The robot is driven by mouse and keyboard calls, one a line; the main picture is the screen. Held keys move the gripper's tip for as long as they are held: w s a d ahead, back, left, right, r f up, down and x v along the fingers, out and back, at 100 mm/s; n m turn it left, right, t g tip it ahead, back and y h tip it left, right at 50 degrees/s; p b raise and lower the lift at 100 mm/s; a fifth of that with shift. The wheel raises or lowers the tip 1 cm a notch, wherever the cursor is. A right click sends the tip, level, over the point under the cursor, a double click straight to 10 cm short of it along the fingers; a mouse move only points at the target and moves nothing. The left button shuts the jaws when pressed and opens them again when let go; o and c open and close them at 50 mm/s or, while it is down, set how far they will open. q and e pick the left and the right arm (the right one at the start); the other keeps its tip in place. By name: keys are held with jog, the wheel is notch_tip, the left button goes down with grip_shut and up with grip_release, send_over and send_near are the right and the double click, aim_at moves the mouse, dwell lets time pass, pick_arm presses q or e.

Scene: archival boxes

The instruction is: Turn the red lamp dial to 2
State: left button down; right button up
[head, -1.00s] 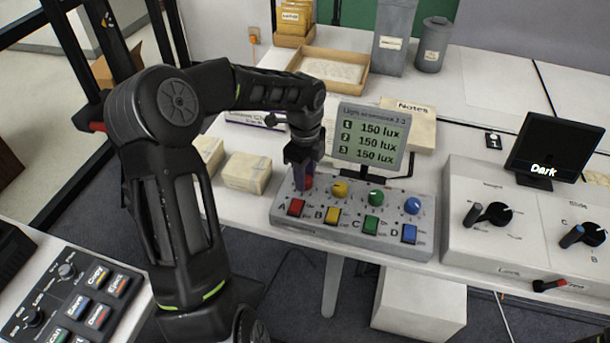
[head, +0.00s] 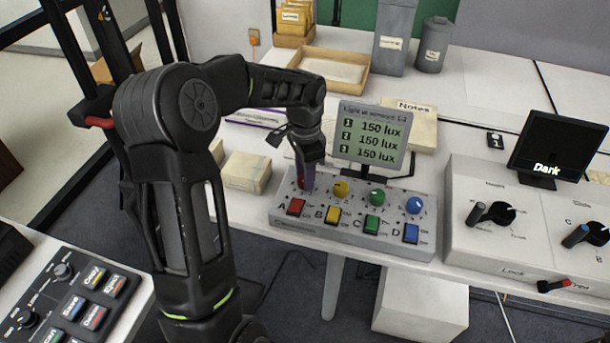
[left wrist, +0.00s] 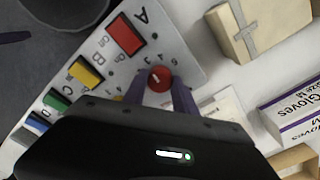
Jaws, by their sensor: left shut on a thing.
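The red lamp dial (head: 304,183) is at the top left of the grey control panel (head: 285,217), above the red button A (head: 296,206). My left gripper (head: 306,180) reaches down onto the dial from above. In the left wrist view the round red dial (left wrist: 160,78) sits between the two purple fingers of my left gripper (left wrist: 160,90), which are shut on it. A short pale mark shows on the dial's face; the number it points at cannot be read. The small screen (head: 368,136) behind the panel reads 150 lux on all three lines. My right gripper is not in view.
Yellow (head: 340,189), green (head: 377,197) and blue (head: 414,204) dials stand to the right on the same panel. Wrapped packets (head: 247,172) lie left of it. A white box (head: 500,242) with black dials and a "Dark" display (head: 545,168) stand further right.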

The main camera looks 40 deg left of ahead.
pick_arm(q)
jog(key=n, duration=0.4)
jog(key=shift+n, duration=0.3)
jog(key=n, duration=0.4)
jog(key=shift+b, duration=0.3)
jog(key=c, duration=1)
grip_release()
jog(key=shift+r, duration=0.1)
notch_tip(320, 180, up, 8)
jog(key=shift+f, duration=0.2)
